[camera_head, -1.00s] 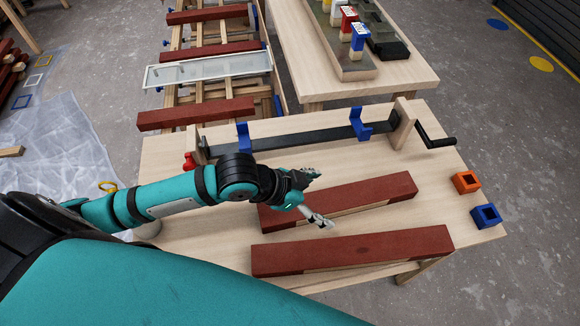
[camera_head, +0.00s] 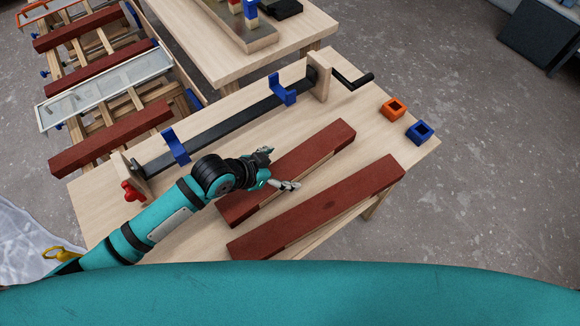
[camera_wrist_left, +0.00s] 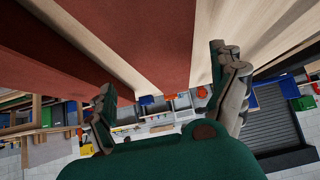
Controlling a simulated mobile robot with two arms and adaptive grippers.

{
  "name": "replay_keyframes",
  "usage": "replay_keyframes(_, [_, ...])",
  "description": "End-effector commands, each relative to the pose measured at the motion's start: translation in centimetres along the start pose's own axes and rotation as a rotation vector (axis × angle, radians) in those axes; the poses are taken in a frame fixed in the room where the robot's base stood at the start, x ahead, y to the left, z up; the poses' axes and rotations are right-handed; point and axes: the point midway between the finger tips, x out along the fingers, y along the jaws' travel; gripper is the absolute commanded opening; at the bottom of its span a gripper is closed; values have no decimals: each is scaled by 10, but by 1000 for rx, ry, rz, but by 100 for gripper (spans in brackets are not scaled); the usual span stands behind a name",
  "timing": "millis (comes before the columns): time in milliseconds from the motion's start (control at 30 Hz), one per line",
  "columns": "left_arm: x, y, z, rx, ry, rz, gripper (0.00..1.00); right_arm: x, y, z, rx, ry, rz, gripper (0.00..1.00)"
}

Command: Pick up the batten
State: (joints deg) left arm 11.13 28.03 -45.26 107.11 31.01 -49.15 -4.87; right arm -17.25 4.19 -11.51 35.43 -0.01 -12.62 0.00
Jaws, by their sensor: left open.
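The back batten (camera_head: 318,148) is nearer the clamp, and the front batten (camera_head: 335,205) is nearer me. My left gripper (camera_head: 283,168) is open and empty, its fingers spread over the left half of the back batten. I cannot tell whether they touch it. In the left wrist view, red and pale batten surfaces (camera_wrist_left: 150,35) fill the top, very near the open left gripper (camera_wrist_left: 167,92). My right gripper is not in view.
A long black clamp bar (camera_head: 225,128) with blue jaws runs along the bench's back. More red battens (camera_head: 110,140) lie on a rack at left.

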Motion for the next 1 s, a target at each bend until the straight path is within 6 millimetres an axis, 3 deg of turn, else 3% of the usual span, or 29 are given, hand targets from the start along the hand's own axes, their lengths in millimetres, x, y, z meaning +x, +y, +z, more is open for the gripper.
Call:
replay_keyframes(400, [49,-6,-4,-1,-1,0,94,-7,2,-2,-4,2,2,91])
replay_keyframes(700, [53,-6,-3,1,-1,0,93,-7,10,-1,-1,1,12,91])
replay_keyframes(1000, [53,-6,-3,0,-1,0,54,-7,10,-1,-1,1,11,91])
